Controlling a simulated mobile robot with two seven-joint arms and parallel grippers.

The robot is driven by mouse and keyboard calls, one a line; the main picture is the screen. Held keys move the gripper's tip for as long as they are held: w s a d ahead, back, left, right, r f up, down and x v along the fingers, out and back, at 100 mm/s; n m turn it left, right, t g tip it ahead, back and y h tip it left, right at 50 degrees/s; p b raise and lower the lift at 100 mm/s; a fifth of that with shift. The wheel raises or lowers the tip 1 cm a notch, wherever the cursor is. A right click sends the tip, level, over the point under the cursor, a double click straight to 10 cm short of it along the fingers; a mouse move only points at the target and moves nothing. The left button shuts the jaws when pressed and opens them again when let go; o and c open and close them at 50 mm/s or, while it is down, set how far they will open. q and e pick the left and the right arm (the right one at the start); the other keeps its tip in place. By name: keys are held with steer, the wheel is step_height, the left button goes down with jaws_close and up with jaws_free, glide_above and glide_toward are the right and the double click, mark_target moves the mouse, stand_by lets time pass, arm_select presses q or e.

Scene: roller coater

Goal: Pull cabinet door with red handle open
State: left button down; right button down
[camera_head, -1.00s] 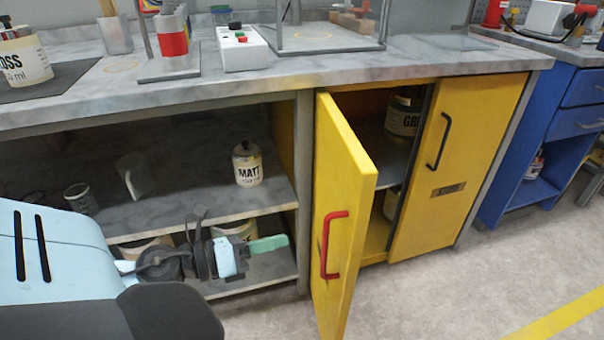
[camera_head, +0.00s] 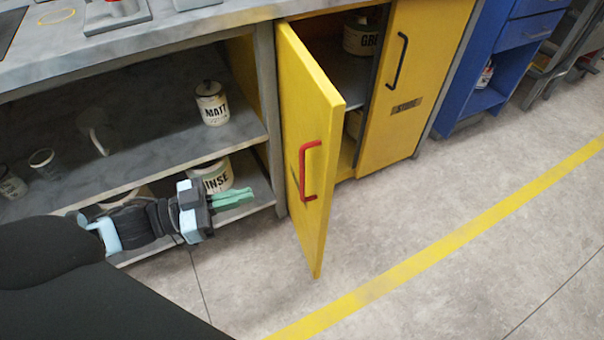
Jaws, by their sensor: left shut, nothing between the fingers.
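The yellow cabinet door (camera_head: 302,110) with the red handle (camera_head: 309,170) stands partly open, swung out toward me. Behind it the cabinet interior shows a grey shelf (camera_head: 340,72) and a can (camera_head: 362,38). My left gripper (camera_head: 232,198) is to the left of the door, in front of the open shelves, with its green fingers shut and empty. It points right toward the door and is apart from the red handle. My right gripper is not in view.
A second yellow door (camera_head: 405,90) with a black handle (camera_head: 398,60) is closed. Open shelves hold a MATT can (camera_head: 211,103) and a RINSE can (camera_head: 217,174). A blue cabinet (camera_head: 465,60) stands at right. The floor (camera_head: 450,170) before the doors is clear.

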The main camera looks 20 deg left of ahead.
arm_select(q)
steer(key=shift+w+d, duration=0.1)
steer(key=b, duration=0.3)
glide_toward(336, 172)
steer(key=shift+w+d+f, duration=0.15)
steer(key=shift+w+d, duration=0.2)
steer(key=shift+w, duration=0.25)
steer(key=shift+w+d+f, duration=0.1)
steer(key=shift+w+d, duration=0.25)
steer(key=shift+w, duration=0.3)
steer(key=shift+x, duration=0.9)
steer(key=shift+d, duration=0.1)
steer(key=shift+w+d+r+p, duration=0.1)
steer(key=shift+w+d+p, duration=0.15)
steer(key=shift+w+p, duration=0.1)
steer(key=w+d+n+t+y+p, duration=0.1)
steer(key=w+d, duration=0.1)
steer(key=w+d+n+t+y, duration=0.1)
steer(key=w+d+y, duration=0.1)
steer(key=shift+d+p, duration=0.25)
steer(key=shift+p, duration=0.1)
steer(key=shift+w+d+n+t+y, duration=0.4)
steer(key=shift+w+n, duration=0.1)
steer(key=shift+w, duration=0.05)
